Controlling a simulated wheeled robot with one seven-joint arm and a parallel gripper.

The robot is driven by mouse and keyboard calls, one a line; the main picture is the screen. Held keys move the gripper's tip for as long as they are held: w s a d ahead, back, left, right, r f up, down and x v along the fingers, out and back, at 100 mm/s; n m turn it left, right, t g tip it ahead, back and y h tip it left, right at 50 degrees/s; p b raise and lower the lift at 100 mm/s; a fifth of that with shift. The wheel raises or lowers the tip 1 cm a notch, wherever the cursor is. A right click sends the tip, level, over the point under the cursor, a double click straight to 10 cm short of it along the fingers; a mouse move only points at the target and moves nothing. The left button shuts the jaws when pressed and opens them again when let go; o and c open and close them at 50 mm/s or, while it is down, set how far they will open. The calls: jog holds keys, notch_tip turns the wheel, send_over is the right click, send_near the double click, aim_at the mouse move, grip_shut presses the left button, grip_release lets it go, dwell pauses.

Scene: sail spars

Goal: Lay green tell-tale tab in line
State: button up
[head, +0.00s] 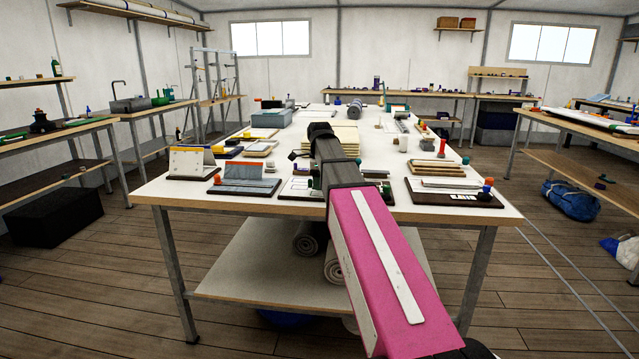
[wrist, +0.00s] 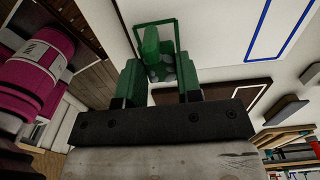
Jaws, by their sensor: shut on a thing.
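My gripper (wrist: 160,75) shows from behind in the wrist view, with green fingers either side of a small green piece (wrist: 153,48), which I take to be the green tell-tale tab. It is shut on this piece; the fingers and palm hide part of it. A green outline (wrist: 174,33) on a white board (wrist: 215,45) lies just beyond and around the piece in the picture. I cannot tell whether the piece touches the board. A blue outline (wrist: 250,42) is to the right. In the head view, my arm hides most of the gripper at the table's front edge.
The white-topped table (head: 240,205) is crowded. A stand with a grey-blue panel (head: 247,181) is left of my arm. Bare tabletop shows along the front left edge.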

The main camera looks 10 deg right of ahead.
jog(key=shift+f, duration=1.05)
jog(key=o, duration=0.9)
jog(key=shift+c, duration=0.8)
jog(key=shift+r, duration=0.1)
jog(key=shift+r, duration=3.4)
